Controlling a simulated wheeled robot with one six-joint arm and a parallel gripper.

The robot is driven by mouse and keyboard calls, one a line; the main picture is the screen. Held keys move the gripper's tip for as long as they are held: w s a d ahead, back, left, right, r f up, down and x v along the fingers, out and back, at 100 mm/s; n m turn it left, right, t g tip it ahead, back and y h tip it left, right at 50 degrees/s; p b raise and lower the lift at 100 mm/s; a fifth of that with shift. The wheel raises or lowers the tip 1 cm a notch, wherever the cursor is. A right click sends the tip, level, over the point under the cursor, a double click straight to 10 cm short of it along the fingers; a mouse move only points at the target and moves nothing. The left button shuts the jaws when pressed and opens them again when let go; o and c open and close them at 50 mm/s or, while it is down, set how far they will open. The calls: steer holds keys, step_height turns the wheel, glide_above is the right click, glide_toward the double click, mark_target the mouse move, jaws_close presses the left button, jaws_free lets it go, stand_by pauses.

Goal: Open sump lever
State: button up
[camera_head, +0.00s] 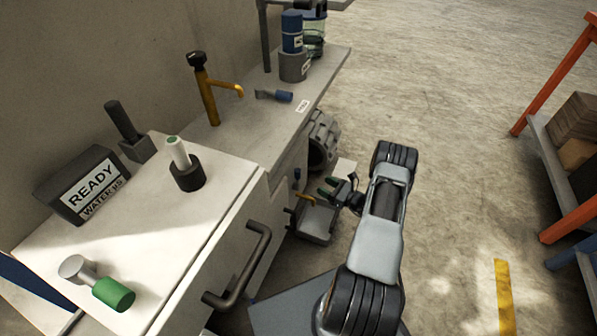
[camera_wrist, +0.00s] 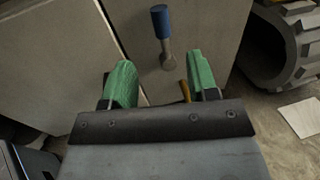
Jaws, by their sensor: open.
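The likely sump lever (camera_wrist: 161,22) has a blue grip on a grey metal stem and stands upright on the grey cabinet front in the wrist view. In the head view, a small blue piece (camera_head: 297,174) low on the cabinet appears to be its grip. My gripper (camera_wrist: 161,75) is open with green fingertips on either side of the lever's line. The lever's lower end shows between and beyond the fingertips, and I see no contact. In the head view, my gripper (camera_head: 329,187) is low beside the cabinet.
A cabinet handle (camera_head: 240,270) sticks out nearer. Open floor (camera_head: 450,150) lies to the right.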

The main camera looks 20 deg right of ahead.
mark_target(298, 179)
steer(key=b+x, duration=0.2)
steer(key=x, duration=0.9)
steer(key=shift+a+b, duration=0.2)
steer(key=shift+b, duration=0.1)
steer(key=shift+w+r, duration=0.1)
steer(key=shift+w, duration=0.05)
steer(key=shift+c, duration=0.3)
jaws_close()
